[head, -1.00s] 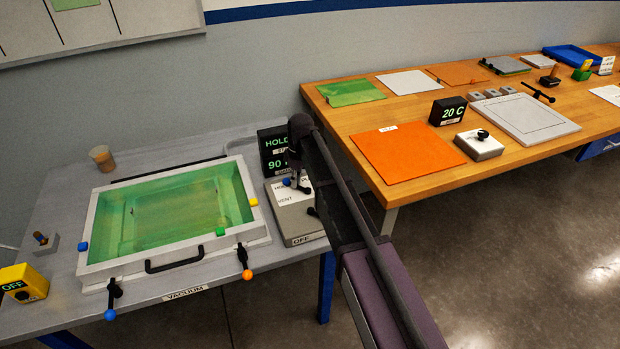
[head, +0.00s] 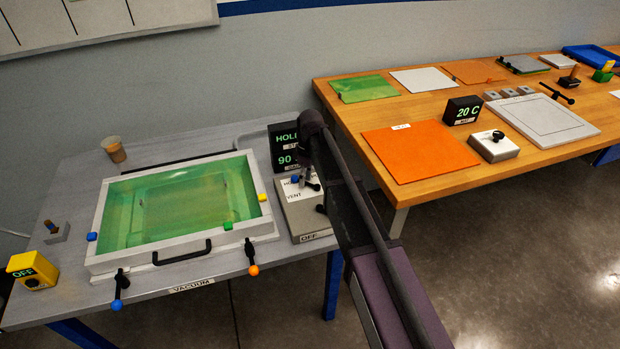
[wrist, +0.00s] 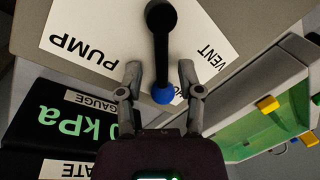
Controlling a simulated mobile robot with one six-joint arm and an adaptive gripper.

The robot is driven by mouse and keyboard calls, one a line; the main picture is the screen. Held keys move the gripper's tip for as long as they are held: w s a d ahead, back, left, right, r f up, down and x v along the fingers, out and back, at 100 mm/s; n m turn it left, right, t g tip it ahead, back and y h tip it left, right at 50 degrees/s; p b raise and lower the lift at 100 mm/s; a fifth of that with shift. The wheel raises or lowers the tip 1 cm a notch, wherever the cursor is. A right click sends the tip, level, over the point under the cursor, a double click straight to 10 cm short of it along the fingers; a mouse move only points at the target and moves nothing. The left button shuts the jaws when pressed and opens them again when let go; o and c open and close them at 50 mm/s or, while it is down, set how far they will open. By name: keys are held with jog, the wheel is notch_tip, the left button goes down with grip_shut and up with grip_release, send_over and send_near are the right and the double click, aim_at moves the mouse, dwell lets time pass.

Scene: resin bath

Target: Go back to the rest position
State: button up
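My gripper (wrist: 160,76) is open in the wrist view. Its two fingers stand apart on either side of the blue tip (wrist: 162,96) of a black lever, with a gap on each side. The lever belongs to the valve box (wrist: 90,30), whose white plate reads PUMP and VENT; a third label by the blue tip is partly hidden. In the head view my arm reaches to this grey valve box (head: 302,212), and my gripper (head: 304,181) is at its top, mostly hidden by my arm.
A vacuum tray of green resin (head: 185,258) stands left of the valve box. A display (head: 285,148) reading HOLD and 90 stands behind it. A wooden bench (head: 350,105) holds an orange sheet (head: 418,150) and a 20 C controller (head: 463,110). Floor is open at lower right.

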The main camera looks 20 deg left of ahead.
jog(key=shift+r, duration=0.1)
dwell(0.4)
jog(key=shift+r, duration=0.15)
